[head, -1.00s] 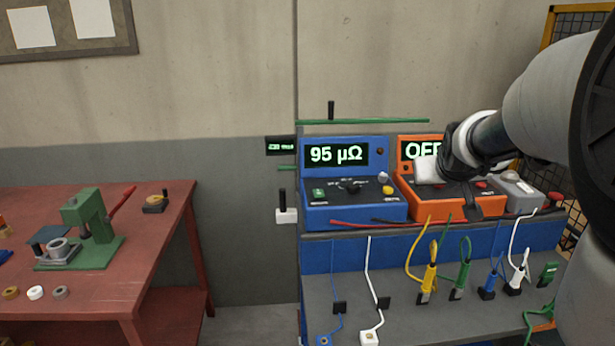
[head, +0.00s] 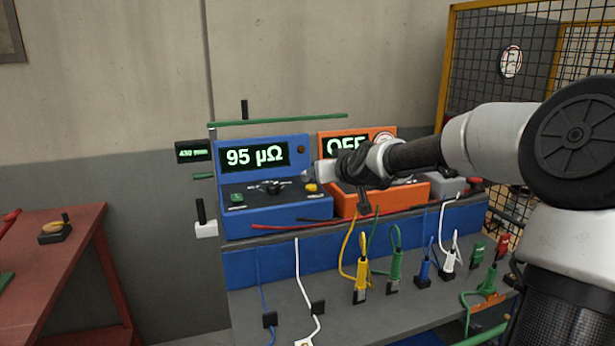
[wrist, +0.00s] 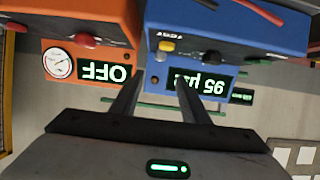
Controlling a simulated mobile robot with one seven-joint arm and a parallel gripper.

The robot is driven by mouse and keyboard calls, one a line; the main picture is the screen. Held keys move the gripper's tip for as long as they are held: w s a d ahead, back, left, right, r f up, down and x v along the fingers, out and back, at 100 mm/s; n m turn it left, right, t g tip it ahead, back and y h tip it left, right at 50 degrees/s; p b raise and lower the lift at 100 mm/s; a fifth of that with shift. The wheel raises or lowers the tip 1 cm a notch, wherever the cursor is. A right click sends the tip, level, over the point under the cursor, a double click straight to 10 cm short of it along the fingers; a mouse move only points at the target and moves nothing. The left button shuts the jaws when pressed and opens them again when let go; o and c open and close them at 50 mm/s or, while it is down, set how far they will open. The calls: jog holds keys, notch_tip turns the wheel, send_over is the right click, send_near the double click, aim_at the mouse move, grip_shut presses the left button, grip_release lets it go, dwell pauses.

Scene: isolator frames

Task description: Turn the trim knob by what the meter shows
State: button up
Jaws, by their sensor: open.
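The blue meter (head: 262,190) stands on the bench and its screen (head: 255,157) reads 95 µΩ. I cannot tell which knob is the trim knob. My gripper (head: 322,173) is at the blue meter's right edge, in front of the orange box. In the wrist view my gripper (wrist: 157,83) is open and empty, its fingers apart over the blue meter's edge (wrist: 151,60). Contact cannot be judged.
The orange box (head: 345,205) reads OFF and has a round dial (wrist: 59,64); my arm covers part of it. A green rod (head: 280,120) runs above the meters. Plugs with cables, such as the yellow plug (head: 361,280), stand on the lower ledge. A red table (head: 70,270) is at left.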

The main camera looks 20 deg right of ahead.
aim_at(305, 173)
jog(key=x, duration=1.4)
jog(key=shift+w+f+p, duration=0.2)
jog(key=shift+p, duration=0.15)
grip_shut()
jog(key=shift+a+r+p, duration=0.1)
jog(key=shift+p, duration=0.2)
